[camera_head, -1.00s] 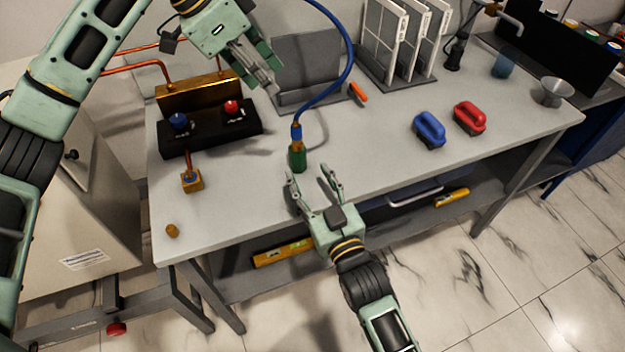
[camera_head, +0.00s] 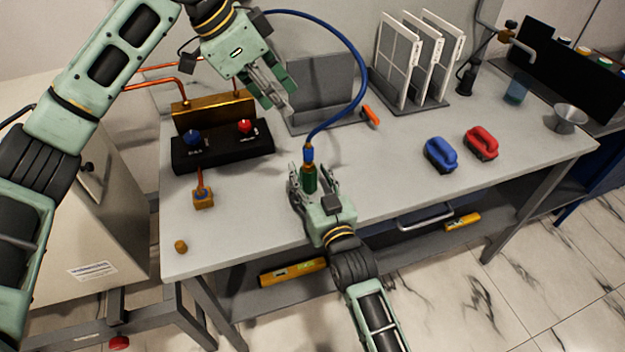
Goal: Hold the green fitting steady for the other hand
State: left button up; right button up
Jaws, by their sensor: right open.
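The green fitting (camera_head: 310,181) stands upright near the front edge of the bench, on the end of the blue hose (camera_head: 352,100), with a blue collar on top. My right gripper (camera_head: 310,172) is open, with one finger on each side of the fitting. I cannot tell whether either finger touches it. The fitting's lower end is partly hidden by this gripper. My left gripper (camera_head: 284,108) hangs above the back of the bench, left of the hose and apart from the fitting. Its fingers look close together, and I cannot tell whether they are shut.
A black valve block (camera_head: 222,150) with blue and red knobs stands at the left. A brass block (camera_head: 203,198) and a small brass cap (camera_head: 181,246) are in front of it. Blue (camera_head: 440,154) and red (camera_head: 481,142) handled brushes lie right. The bench between is clear.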

jog(key=shift+c, duration=0.3)
grip_shut()
dwell(0.5)
dwell(0.9)
